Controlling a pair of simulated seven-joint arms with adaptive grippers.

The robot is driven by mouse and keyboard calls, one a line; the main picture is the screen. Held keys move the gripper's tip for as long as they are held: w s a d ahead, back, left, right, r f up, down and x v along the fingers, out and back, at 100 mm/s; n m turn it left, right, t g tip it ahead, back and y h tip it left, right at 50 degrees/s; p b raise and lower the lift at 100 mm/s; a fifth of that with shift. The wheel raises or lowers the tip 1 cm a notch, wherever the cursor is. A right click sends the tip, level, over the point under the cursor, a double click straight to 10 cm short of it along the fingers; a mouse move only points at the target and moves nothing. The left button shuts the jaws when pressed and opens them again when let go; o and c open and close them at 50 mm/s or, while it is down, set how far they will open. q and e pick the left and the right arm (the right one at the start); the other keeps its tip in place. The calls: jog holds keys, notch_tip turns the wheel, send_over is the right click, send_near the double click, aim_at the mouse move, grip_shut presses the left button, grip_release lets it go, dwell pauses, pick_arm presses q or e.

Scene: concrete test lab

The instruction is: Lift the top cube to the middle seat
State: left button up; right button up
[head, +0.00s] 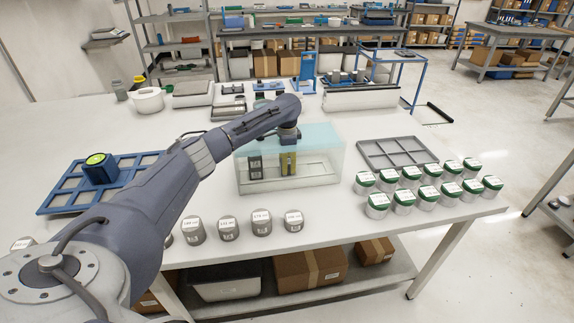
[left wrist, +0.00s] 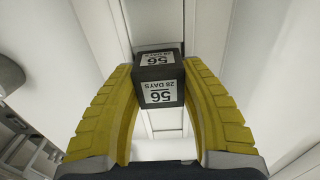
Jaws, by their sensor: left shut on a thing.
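A clear tank (head: 325,168) with a teal-tinted upper part stands in the middle of the table. My left gripper (head: 288,170) reaches down into it from above; its yellow fingers show through the front wall. In the left wrist view the gripper (left wrist: 160,78) is shut on a dark cube (left wrist: 160,92) with white labels reading 56 and 28 DAYS, upside down in the picture. In the head view dark labelled cubes (head: 255,168) stand in the tank just left of the fingers. The seats cannot be told apart clearly. My right gripper is not in view.
Several grey labelled tins (head: 228,229) stand in front of the tank. Several green-lidded tins (head: 403,201) and an empty grey divided tray (head: 395,153) are to its right. A blue rack (head: 62,184) lies left, behind my arm. Trays and equipment line the table's back.

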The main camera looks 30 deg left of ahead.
pick_arm(q)
jog(key=shift+f, duration=0.1)
jog(key=o, duration=1.4)
jog(key=shift+r, duration=9.2)
